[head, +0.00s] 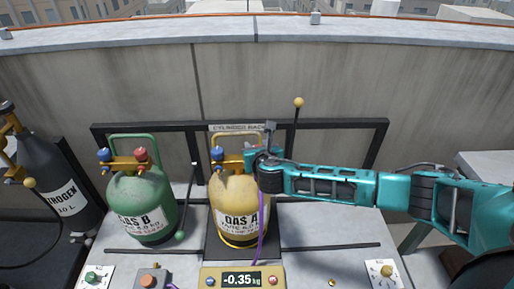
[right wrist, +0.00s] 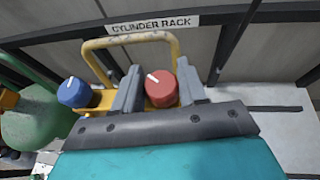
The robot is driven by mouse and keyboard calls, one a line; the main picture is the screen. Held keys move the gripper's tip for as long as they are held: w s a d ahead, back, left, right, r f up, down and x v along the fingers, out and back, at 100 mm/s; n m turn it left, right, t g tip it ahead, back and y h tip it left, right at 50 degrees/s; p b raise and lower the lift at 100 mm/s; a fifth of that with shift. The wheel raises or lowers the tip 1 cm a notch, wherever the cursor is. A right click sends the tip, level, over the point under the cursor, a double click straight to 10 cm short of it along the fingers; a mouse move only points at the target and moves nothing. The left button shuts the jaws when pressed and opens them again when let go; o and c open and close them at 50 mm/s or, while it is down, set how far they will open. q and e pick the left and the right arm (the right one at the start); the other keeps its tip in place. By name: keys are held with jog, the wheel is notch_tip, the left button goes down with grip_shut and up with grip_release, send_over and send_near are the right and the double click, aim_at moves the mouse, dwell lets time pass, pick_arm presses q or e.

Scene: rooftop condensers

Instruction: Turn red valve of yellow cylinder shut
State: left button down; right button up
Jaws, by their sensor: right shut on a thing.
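The yellow cylinder (head: 238,200), labelled GAS A, stands upright on the rack table. Its blue valve (head: 217,153) is in plain view on the left of its brass manifold. My right gripper (head: 262,155) reaches in from the right and covers the red valve in the head view. In the right wrist view the red valve (right wrist: 161,90) sits between the two grey fingers, which are shut on it. A white mark on its top tilts up to the left. The blue valve (right wrist: 74,92) is left of the fingers. My left gripper is out of view.
A green cylinder (head: 143,205) labelled GAS B stands to the left, with a dark nitrogen cylinder (head: 53,160) beyond it. A black rack bar (head: 330,123) runs behind. A scale display (head: 242,279) reading -0.35 kg sits in front.

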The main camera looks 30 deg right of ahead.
jog(key=m+g+h, duration=0.3)
jog(key=m+h, duration=0.2)
jog(key=shift+a+m, duration=0.15)
jog(key=shift+m, duration=0.15)
jog(key=shift+m+g+h, duration=1.7)
jog(key=shift+m+g, duration=0.5)
jog(key=shift+g, duration=0.1)
jog(key=o, duration=1)
jog(key=v, duration=1.2)
jog(key=shift+a+r, duration=0.2)
jog(key=shift+a, duration=0.15)
